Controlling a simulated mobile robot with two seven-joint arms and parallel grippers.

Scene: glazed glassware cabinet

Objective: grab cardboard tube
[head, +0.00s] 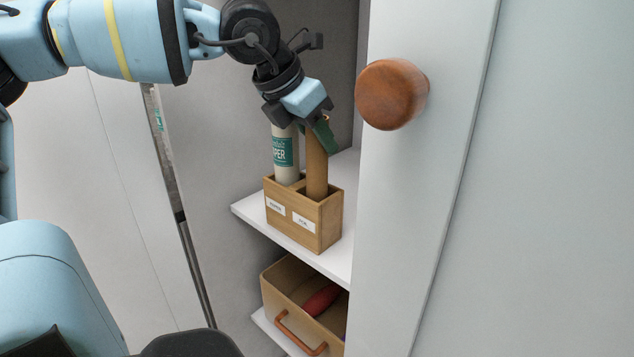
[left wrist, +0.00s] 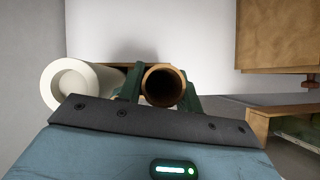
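The brown cardboard tube (head: 316,165) stands upright in the right compartment of a wooden two-part box (head: 319,232) on a white cabinet shelf. My left gripper (head: 318,130) is at the tube's upper end. In the left wrist view its green fingers (left wrist: 161,92) lie on either side of the open-ended tube (left wrist: 164,87), very close to its wall. Whether they press on it I cannot tell. A white roll with a green label (head: 285,152) stands in the left compartment; its ring-shaped end shows in the left wrist view (left wrist: 62,88). My right gripper is not in view.
A white door with a round wooden knob (head: 391,94) stands close to the right of the box. Below the shelf (head: 250,212) is a wooden drawer box (head: 283,312) with a copper-coloured handle and a red object (head: 321,299) inside. A grey wall is to the left.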

